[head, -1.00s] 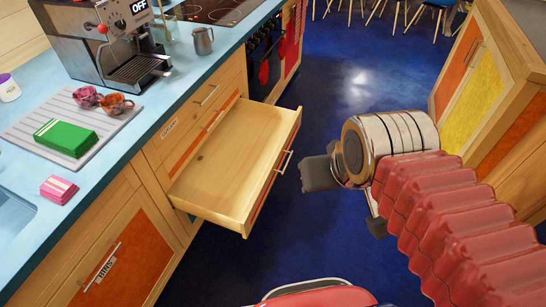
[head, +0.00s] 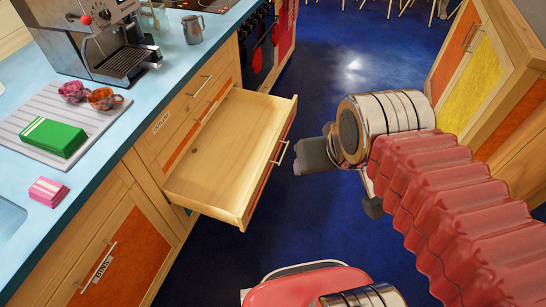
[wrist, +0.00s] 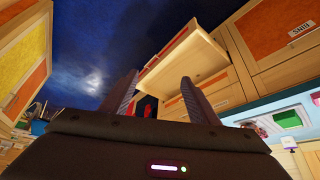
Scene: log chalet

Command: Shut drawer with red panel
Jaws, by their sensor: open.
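The drawer (head: 232,148) is pulled well out of the wooden counter unit and is empty inside. Its front has an orange-red panel (head: 268,175), seen edge-on, with a metal bar handle (head: 279,152). My gripper (head: 338,180) is in front of the drawer, to the right of the handle, with a gap between them. In the wrist view the two fingers of my gripper (wrist: 160,95) stand apart with nothing between them. The open drawer (wrist: 185,62) shows beyond the fingers there. Part of my gripper is hidden by my arm in the head view.
The blue counter (head: 110,150) carries a coffee machine (head: 100,35), a metal jug (head: 193,29), cups and a green block (head: 53,137). A cabinet with yellow and orange panels (head: 483,70) stands at the right. The blue floor (head: 345,80) between is clear.

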